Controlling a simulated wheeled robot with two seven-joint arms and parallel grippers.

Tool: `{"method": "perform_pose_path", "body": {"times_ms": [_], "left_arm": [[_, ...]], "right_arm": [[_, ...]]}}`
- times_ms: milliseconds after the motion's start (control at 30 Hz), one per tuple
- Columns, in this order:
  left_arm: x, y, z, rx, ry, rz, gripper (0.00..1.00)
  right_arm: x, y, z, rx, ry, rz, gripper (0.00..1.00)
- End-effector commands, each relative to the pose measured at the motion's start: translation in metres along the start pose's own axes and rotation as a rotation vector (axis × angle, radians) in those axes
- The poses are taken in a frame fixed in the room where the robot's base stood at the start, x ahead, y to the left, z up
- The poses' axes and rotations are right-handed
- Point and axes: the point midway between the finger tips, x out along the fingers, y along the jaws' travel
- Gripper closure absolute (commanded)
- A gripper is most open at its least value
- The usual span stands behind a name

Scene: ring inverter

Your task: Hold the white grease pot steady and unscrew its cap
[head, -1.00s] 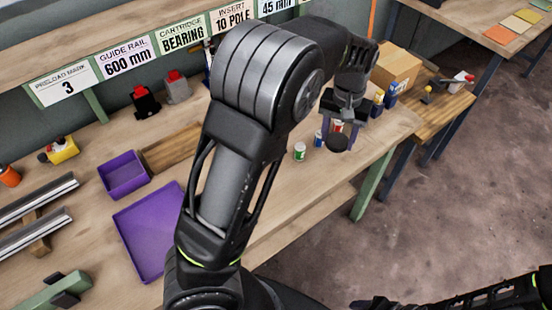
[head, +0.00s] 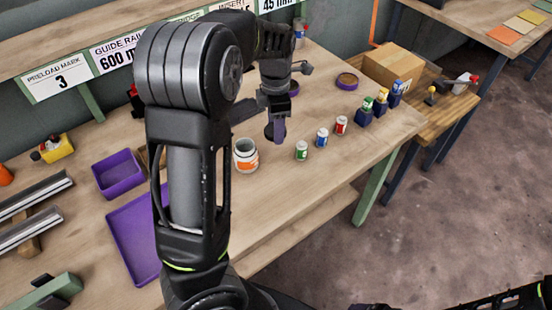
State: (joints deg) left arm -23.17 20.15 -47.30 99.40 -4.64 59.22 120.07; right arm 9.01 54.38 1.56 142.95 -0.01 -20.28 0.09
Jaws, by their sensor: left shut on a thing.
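The white grease pot (head: 246,158) with an orange label stands upright on the workbench; its top looks open and grey inside. My left gripper (head: 277,128) is just right of and beyond the pot, apart from it. It is shut on a dark round thing (head: 269,131) that looks like the cap, partly hidden by a purple finger. Part of my right arm shows along the bottom right edge; its gripper end is cut off by the frame, too little to tell its state.
Small green (head: 302,151), blue (head: 321,138) and red (head: 341,125) bottles stand right of the pot. Several more sit in dark holders (head: 364,118). A purple round dish (head: 347,82) lies behind. A purple bin (head: 117,175) and tray (head: 134,238) are at left. A cardboard box (head: 393,66) stands beyond.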

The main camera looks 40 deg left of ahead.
Motion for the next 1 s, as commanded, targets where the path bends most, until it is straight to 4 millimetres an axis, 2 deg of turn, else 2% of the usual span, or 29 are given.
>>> {"method": "perform_pose_path", "body": {"times_ms": [267, 367, 600, 667, 1000], "left_arm": [[0.002, 0.000, 0.000, 0.002, 0.001, -0.001, 0.97], [0.013, -0.001, 0.000, 0.002, 0.002, -0.003, 0.97], [0.055, -0.001, -0.001, 0.002, 0.003, -0.003, 0.97], [0.060, -0.001, 0.000, 0.004, 0.001, -0.002, 0.97], [0.064, 0.000, 0.001, 0.005, -0.001, -0.001, 0.97]], "right_arm": [[0.000, 0.000, 0.000, 0.000, 0.000, 0.000, 0.17], [0.000, 0.000, 0.000, 0.000, 0.000, 0.000, 0.17], [0.000, 0.000, 0.000, 0.000, 0.000, 0.000, 0.17], [0.000, 0.000, 0.000, 0.000, 0.000, 0.000, 0.17], [0.000, 0.000, 0.000, 0.000, 0.000, 0.000, 0.17]]}}
